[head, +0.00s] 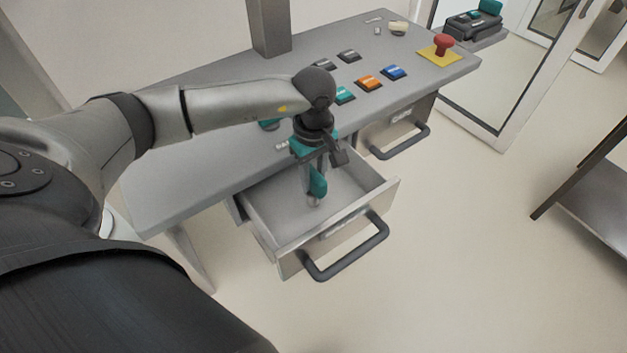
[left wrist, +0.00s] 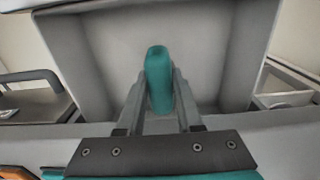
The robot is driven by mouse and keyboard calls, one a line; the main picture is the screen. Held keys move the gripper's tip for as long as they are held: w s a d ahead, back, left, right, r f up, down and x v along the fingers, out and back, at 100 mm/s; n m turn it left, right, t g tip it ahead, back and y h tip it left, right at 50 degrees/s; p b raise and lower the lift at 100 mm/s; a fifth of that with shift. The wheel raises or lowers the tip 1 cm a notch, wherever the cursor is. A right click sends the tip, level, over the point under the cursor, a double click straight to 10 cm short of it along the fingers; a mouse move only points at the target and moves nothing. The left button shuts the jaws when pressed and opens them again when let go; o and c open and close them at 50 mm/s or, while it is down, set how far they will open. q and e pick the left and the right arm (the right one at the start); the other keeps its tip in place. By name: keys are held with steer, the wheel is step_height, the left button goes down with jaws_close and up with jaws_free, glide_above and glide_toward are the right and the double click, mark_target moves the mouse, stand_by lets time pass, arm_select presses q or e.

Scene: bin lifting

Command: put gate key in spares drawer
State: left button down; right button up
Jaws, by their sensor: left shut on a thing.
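My left gripper (head: 314,176) is above an open drawer (head: 284,251) and points down into it. It is shut on a teal-handled key, the gate key (head: 318,184), whose lower metal end shows below the handle. In the left wrist view the teal handle (left wrist: 158,80) sits between the two fingers, with the grey drawer floor (left wrist: 112,50) beyond it. I cannot tell whether the key touches the drawer floor. The drawer looks otherwise empty. Its label is too small to read. My right gripper is not in view.
A second drawer (head: 395,138) to the right looks shut. The grey desk top (head: 215,165) carries several coloured blocks, and a red mushroom button (head: 443,44) on a yellow base. A dark grey handle (head: 350,252) juts from the open drawer's front. Floor in front is clear.

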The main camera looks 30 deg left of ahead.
arm_select(q)
steer(key=shift+f, duration=1)
steer(key=shift+f, duration=0.2)
steer(key=c, duration=0.6)
jaws_free()
steer(key=shift+o, duration=0.2)
steer(key=shift+r, duration=0.15)
step_height(320, 180, up, 12)
steer(key=shift+r, duration=0.1)
